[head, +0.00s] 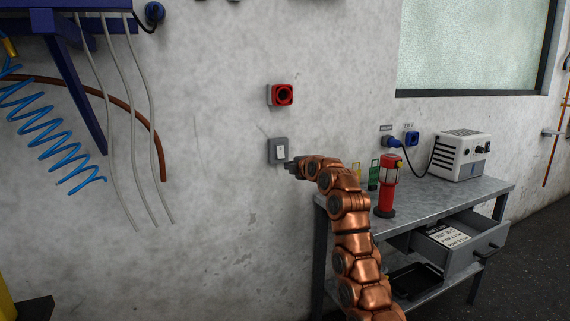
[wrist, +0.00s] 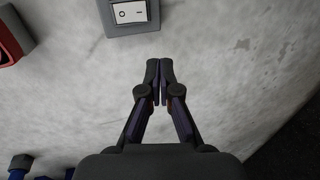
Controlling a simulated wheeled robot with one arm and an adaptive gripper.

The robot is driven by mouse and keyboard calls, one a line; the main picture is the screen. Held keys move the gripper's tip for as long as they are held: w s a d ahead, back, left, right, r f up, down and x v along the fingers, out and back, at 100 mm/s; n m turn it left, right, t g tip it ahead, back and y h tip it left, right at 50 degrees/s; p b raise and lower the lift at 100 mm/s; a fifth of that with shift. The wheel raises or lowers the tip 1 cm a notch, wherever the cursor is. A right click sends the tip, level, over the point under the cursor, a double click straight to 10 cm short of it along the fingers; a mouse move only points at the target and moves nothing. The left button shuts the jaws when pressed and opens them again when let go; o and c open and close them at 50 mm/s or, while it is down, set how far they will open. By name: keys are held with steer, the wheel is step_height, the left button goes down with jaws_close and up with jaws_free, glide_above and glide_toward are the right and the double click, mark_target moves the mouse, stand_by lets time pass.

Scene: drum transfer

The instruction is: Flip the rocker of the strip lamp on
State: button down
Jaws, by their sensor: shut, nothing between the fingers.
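A grey wall switch (head: 279,151) with a white rocker is on the wall, left of the bench. It also shows in the wrist view at the top, where the white rocker (wrist: 130,12) bears a circle and a dash. My gripper (head: 290,167) is just below and right of the switch in the head view, close to the wall. In the wrist view my gripper (wrist: 159,68) is shut and empty, its tips apart from the switch plate in the picture. I cannot tell which way the rocker is tilted. No strip lamp can be made out.
A red square wall unit (head: 281,95) is above the switch. A metal bench (head: 455,195) with an open drawer (head: 462,245) stands at the right, bearing a red lantern (head: 386,192) and a white box device (head: 460,155). Blue coiled hose (head: 50,140) hangs at the left.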

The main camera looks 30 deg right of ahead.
steer(key=shift+t, duration=0.6)
steer(key=s+d, duration=0.1)
steer(key=s+d+r, duration=0.1)
steer(key=s+d, duration=0.1)
steer(key=shift+r, duration=0.3)
steer(key=shift+w, duration=0.15)
steer(key=p, duration=0.3)
glide_toward(282, 156)
steer(key=w+p, duration=0.2)
steer(key=p, duration=0.1)
steer(key=w+p, duration=0.1)
steer(key=w, duration=0.1)
steer(key=shift+f, duration=0.3)
steer(key=shift+w+p, duration=0.3)
steer(key=shift+w, duration=0.1)
steer(key=shift+w+f+p, duration=0.15)
steer(key=shift+w+p, duration=0.35)
steer(key=shift+w, duration=0.5)
steer(key=shift+w+d, duration=0.1)
